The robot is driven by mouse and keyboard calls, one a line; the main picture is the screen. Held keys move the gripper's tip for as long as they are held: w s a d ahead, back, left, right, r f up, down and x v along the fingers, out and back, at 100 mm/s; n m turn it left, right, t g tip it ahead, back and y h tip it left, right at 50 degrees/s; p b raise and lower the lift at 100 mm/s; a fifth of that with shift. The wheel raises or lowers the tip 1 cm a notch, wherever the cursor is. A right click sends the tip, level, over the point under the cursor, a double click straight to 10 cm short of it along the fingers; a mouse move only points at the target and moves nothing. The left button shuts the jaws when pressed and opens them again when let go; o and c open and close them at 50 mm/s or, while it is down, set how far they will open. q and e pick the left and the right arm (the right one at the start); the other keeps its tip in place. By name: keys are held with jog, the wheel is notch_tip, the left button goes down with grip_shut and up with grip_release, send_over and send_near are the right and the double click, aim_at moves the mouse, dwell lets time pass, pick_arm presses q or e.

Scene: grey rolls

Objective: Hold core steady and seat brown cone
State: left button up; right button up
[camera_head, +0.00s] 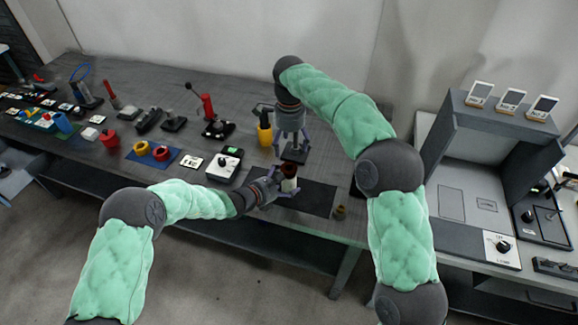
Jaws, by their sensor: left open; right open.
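A pale upright piece, which looks like the core (289,186), stands on a dark mat near the table's front edge. A dark reddish-brown piece, likely the brown cone (290,170), is at its top; whether it is fully seated cannot be told. My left gripper (284,185) is open, with its fingers on either side of the core; contact is unclear. My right gripper (293,148) is open and points down just behind and above the brown piece. A dark square shows between its fingers; I cannot tell what it is.
A small brownish object (340,212) sits right of the dark mat (317,199). A yellow container (265,130) stands left of my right gripper. A black-and-white box with a knob (224,164) lies to the left. Several tools and parts crowd the table's left side.

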pick_arm(q)
jog(key=shift+s+a, duration=0.1)
jog(key=shift+s, duration=0.05)
jog(key=v, duration=1.1)
jog(key=shift+a+r, duration=0.25)
jog(key=shift+s, duration=0.25)
